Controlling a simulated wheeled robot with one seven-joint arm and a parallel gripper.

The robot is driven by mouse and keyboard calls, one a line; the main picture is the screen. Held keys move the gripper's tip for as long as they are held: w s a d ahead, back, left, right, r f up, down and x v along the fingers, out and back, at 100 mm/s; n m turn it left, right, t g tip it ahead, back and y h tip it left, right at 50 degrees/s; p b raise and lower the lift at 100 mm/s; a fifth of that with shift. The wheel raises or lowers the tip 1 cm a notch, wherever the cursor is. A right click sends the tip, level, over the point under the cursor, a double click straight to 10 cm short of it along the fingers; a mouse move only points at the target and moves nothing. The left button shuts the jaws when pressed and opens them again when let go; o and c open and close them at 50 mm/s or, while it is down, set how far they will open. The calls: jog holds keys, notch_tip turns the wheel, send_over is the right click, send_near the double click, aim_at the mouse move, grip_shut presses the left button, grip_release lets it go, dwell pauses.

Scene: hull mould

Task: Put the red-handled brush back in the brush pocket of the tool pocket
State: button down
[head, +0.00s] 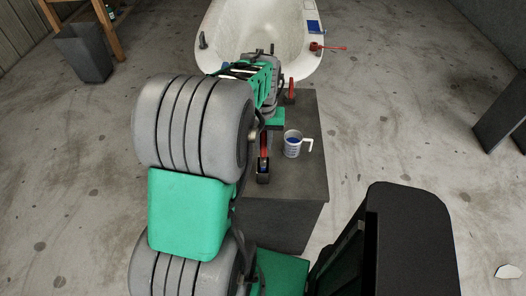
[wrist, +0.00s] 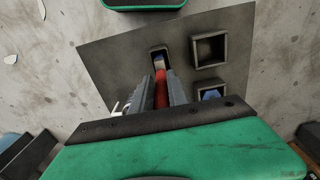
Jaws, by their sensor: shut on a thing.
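The red-handled brush (wrist: 161,92) is upright between the two grey fingers of my gripper (wrist: 161,80) in the wrist view, and the fingers are shut on its handle. Its pale and blue lower end shows inside the mouth of a dark narrow pocket (wrist: 154,53). I cannot tell how deep it reaches. In the head view the red handle (head: 264,143) stands over the small black pocket (head: 262,178) on the dark bench, with a bit of blue in the mouth. My arm hides the rest of the pockets there.
Two square pockets (wrist: 209,51) stand beside it, one holding something blue.

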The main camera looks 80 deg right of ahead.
aim_at(263, 160)
jog(key=shift+f, duration=1.8)
jog(key=c, duration=1.3)
grip_release()
jog(key=shift+r, duration=0.1)
notch_tip(263, 160, up, 12)
jog(key=b, duration=0.1)
jog(key=w+a+r+n+h, duration=0.1)
jog(key=w+a+n, duration=0.2)
jog(key=w+a, duration=0.55)
jog(key=w+a+n, duration=0.4)
jog(key=w+a, duration=0.1)
jog(key=w, duration=0.7)
jog(key=w+a+f+n+t, duration=0.1)
jog(key=a+n, duration=0.3)
jog(key=a, duration=0.9)
jog(key=w+a+n+t+y, duration=0.1)
jog(key=w+a+n, duration=0.3)
jog(key=a, duration=1)
jog(key=shift+w+f+n+t, duration=0.15)
jog(key=shift+f+n+t, duration=0.2)
jog(key=shift+t, duration=0.35)
